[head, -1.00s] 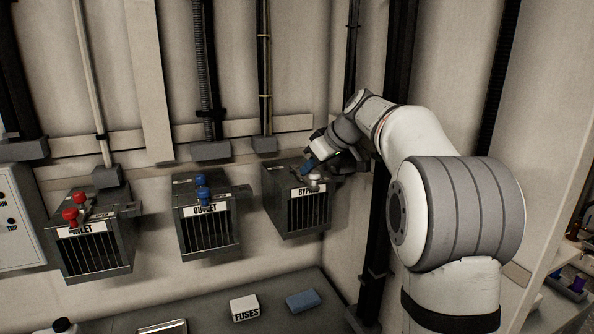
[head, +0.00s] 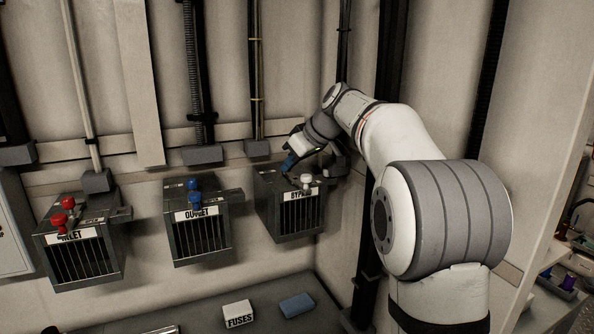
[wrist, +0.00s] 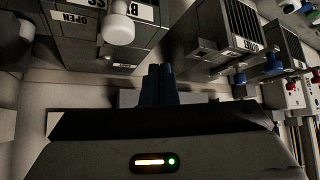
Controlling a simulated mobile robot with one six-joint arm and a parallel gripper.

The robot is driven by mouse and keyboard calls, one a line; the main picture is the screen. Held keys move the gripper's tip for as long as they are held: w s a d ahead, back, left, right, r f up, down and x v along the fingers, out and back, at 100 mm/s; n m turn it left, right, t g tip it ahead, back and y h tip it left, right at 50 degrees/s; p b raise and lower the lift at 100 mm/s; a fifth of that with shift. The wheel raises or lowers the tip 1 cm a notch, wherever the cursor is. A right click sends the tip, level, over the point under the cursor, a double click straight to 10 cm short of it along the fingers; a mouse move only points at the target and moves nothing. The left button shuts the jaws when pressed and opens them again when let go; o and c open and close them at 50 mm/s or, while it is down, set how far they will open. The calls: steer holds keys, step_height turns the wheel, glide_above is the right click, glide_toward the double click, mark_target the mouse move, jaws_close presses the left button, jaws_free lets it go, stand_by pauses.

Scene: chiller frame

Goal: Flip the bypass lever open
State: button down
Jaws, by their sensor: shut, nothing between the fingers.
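The bypass box (head: 290,212) is a dark grey barred box on the wall, right of two similar boxes. Its lever has a white knob (head: 306,180), standing near the front edge above the partly covered BYPASS label. In the wrist view the white knob (wrist: 118,30) is large, beside the inverted box label, with an OPEN marking (wrist: 75,17) to its left. My gripper (head: 289,161) is over the box top, behind and left of the knob. Its blue fingers (wrist: 159,85) are together and empty, apart from the knob. The lever's arm is largely hidden.
The outlet box (head: 198,235) with blue knobs and the inlet box (head: 82,260) with red knobs hang to the left. Below, a grey bench holds a white FUSES box (head: 238,314) and a blue block (head: 297,304). Dark pipes and the wall corner are close behind my arm.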

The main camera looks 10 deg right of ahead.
steer(key=d+r, duration=0.5)
steer(key=r, duration=0.1)
steer(key=shift+w+d+r+p, duration=0.15)
steer(key=shift+w+d+p, duration=0.2)
steer(key=shift+w+p, duration=0.1)
steer(key=s+f+m+g+h, duration=0.1)
steer(key=s+f+m+h, duration=0.1)
steer(key=s+f, duration=0.6)
steer(key=s+f+m+g+h, duration=0.1)
steer(key=s+f+m, duration=0.3)
steer(key=s+f, duration=0.5)
steer(key=s+f+m+g+h, duration=0.1)
steer(key=s+f, duration=0.8)
steer(key=s, duration=1.2)
steer(key=shift+f+m+h, duration=0.15)
steer(key=shift+m+h, duration=0.75)
steer(key=shift+m, duration=0.1)
